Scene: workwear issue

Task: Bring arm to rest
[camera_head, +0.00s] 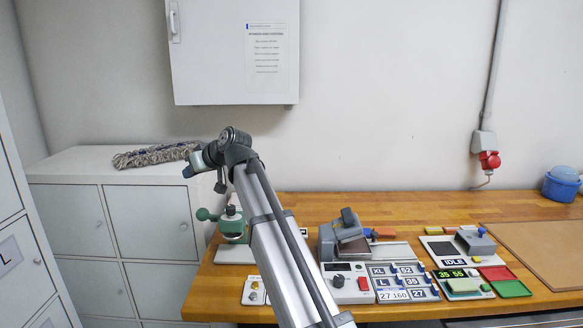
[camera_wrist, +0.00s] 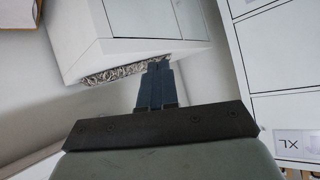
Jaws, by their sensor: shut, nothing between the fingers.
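My gripper (camera_head: 188,171) is at the upper end of my raised arm, left of centre in the head view.
A wall cabinet (camera_head: 233,50) hangs above. The wooden bench (camera_head: 420,207) carries a green hand press (camera_head: 233,221), a grey machine (camera_head: 343,235), number plates (camera_head: 395,283) and coloured trays (camera_head: 512,289).

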